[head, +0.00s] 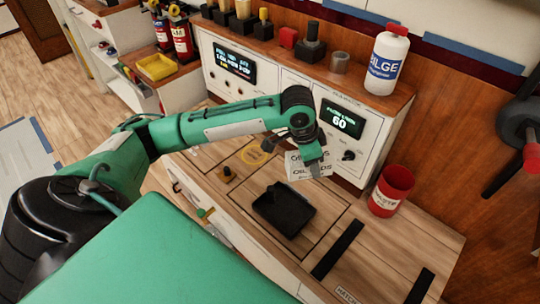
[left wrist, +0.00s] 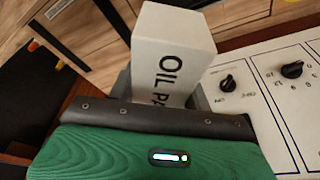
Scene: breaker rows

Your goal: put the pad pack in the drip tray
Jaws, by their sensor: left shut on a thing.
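The pad pack is a white block with dark "OIL PADS" lettering; in the head view the pack (head: 300,166) is just behind the drip tray, partly hidden by my gripper. In the left wrist view the pack (left wrist: 170,55) sticks out from between the jaws. My left gripper (head: 315,168) is shut on it. I cannot tell whether the pack touches the worktop. The drip tray (head: 284,208) is a shallow black tray on the wooden worktop, in front of the pack, with nothing visible in it. My right gripper is in neither view.
A red cup (head: 391,190) stands right of the tray. The white control panel (head: 345,125) rises behind, with a white bottle (head: 386,60) on its shelf. Black strips (head: 338,249) lie on the worktop at the right.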

